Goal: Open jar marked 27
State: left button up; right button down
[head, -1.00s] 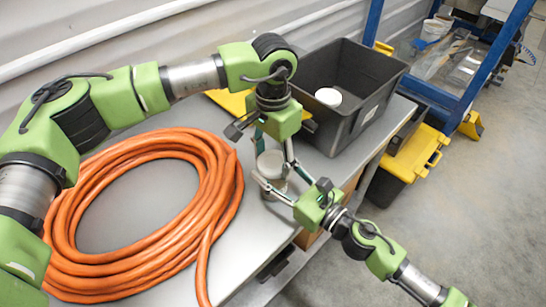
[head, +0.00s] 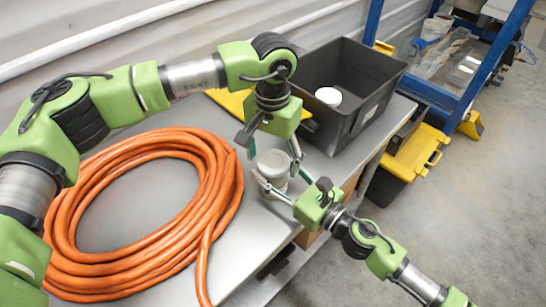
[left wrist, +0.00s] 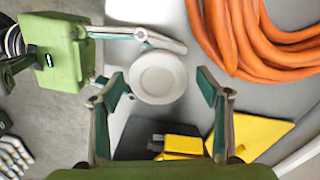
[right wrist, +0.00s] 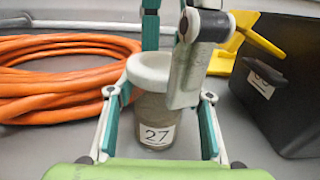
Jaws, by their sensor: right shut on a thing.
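The jar marked 27 (right wrist: 155,120) stands upright on the grey table, its number label facing the right wrist camera. A white round lid (left wrist: 158,78) sits on its top; I cannot tell whether it is loose. My right gripper (right wrist: 158,130) is shut on the jar's body from the side, one finger on each side. My left gripper (left wrist: 165,80) points down from above and is open. Its fingers are apart on either side of the lid, with a clear gap on one side. In the head view the jar (head: 271,183) is partly hidden by the fingers.
A coil of orange hose (head: 75,220) covers the table's left part. A black crate (head: 372,112) holding a white round item (head: 328,97) stands behind the jar. Something yellow (head: 232,103) lies beside the crate. The table's right edge is close to the jar.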

pick_arm(q)
jog(key=shift+r, duration=0.1)
notch_tip(320, 180, up, 4)
jog(key=shift+r, duration=0.15)
jog(key=shift+c, duration=0.3)
notch_tip(320, 180, up, 3)
jog(key=shift+r+n, duration=0.1)
jog(key=shift+n, duration=0.4)
notch_tip(320, 180, down, 8)
jog(key=shift+r, duration=0.15)
